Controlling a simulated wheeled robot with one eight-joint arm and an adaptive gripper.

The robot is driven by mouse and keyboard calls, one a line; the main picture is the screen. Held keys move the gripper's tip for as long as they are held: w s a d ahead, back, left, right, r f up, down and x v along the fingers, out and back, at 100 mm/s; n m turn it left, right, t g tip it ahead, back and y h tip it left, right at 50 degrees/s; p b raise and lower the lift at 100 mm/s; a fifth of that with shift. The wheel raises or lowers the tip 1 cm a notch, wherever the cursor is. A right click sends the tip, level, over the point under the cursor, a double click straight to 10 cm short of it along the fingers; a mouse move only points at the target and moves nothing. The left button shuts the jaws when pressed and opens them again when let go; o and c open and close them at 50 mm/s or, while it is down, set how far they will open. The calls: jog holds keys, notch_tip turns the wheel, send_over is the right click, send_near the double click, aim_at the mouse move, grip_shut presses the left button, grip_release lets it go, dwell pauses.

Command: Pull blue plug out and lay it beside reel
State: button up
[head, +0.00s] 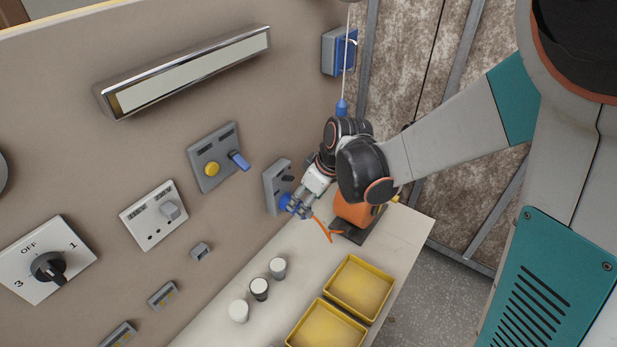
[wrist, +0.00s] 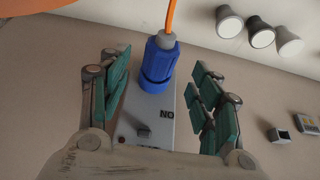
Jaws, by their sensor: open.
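The blue plug (head: 285,202) sits in a grey socket plate (head: 270,190) on the wall panel. In the wrist view the plug (wrist: 158,62) stands against the plate (wrist: 150,125), with an orange cable (wrist: 171,18) leaving its outer end. My gripper (head: 298,206) is at the plug, partly covering it in the head view. In the wrist view its fingers (wrist: 160,75) are open, one on each side of the plug, with visible gaps. The orange reel (head: 354,212) stands on a dark base on the counter, partly hidden behind my arm.
Several small cups (head: 278,268) stand near the wall. Switches and a socket (head: 155,215) line the panel. A blue pull-cord handle (head: 342,107) hangs just above my wrist.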

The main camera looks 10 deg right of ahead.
aim_at(298, 208)
jog(key=shift+b+x, duration=0.45)
jog(key=shift+x, duration=2.05)
jog(key=shift+c, duration=0.6)
jog(key=c, duration=1.2)
